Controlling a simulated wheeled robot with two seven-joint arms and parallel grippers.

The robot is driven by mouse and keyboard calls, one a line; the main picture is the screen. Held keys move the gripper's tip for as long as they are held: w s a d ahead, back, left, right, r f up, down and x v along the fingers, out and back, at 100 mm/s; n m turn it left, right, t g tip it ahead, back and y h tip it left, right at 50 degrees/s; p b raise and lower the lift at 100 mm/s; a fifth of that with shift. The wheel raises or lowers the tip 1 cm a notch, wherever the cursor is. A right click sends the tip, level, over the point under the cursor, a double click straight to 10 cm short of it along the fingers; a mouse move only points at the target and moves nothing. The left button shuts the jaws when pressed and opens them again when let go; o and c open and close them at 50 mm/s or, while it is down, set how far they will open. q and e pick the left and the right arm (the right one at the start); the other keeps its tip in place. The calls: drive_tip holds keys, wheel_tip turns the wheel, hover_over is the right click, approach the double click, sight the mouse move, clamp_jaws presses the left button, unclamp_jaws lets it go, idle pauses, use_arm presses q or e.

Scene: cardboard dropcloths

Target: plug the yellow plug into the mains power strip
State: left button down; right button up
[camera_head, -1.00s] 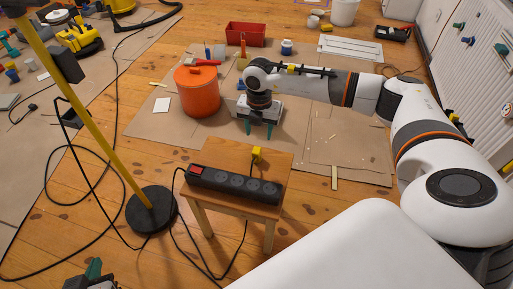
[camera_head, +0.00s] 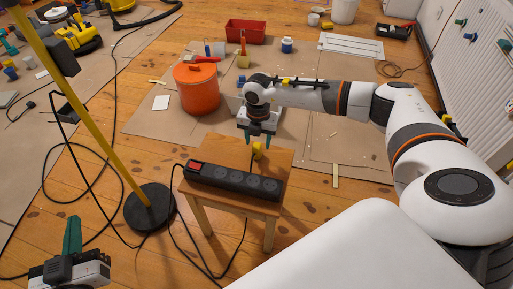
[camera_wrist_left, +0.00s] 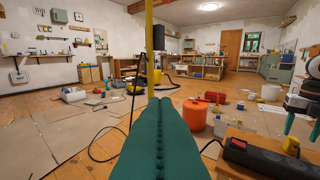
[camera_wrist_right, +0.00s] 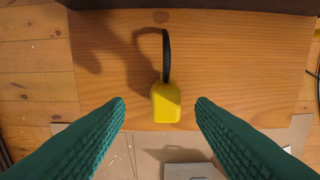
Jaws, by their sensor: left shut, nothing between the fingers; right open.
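The yellow plug (camera_head: 257,150) stands near the far edge of a small wooden stool (camera_head: 222,155). In the right wrist view the yellow plug (camera_wrist_right: 166,102) lies between the open fingers of my right gripper (camera_wrist_right: 160,104), apart from both, with a black cable leading off it. In the head view my right gripper (camera_head: 258,143) points down over the plug. The black power strip (camera_head: 234,181) with a red switch lies along the stool's near side; its visible sockets look empty. My left gripper (camera_head: 72,236) is shut and empty at the lower left, away from the stool.
A yellow pole on a round black base (camera_head: 151,208) stands left of the stool, with black cables on the floor around it. An orange bucket (camera_head: 197,88) stands behind the stool. Cardboard sheets (camera_head: 345,145) cover the floor beyond.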

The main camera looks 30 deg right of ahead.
sight(256, 145)
drive_tip(key=f, duration=0.1)
drive_tip(key=f+b, duration=0.1)
drive_tip(key=f, duration=0.2)
drive_tip(key=shift+w+f+b, duration=0.15)
drive_tip(key=shift+w+b, duration=0.2)
use_arm(q)
wheel_tip(256, 145, up, 7)
drive_tip(key=s+t+h, duration=0.1)
drive_tip(key=t+h, duration=0.1)
drive_tip(key=t, duration=0.3)
drive_tip(key=shift+d, duration=0.45)
use_arm(e)
drive_tip(key=shift+f, duration=0.15)
drive_tip(key=shift+c, duration=0.5)
drive_tip(key=c, duration=0.9)
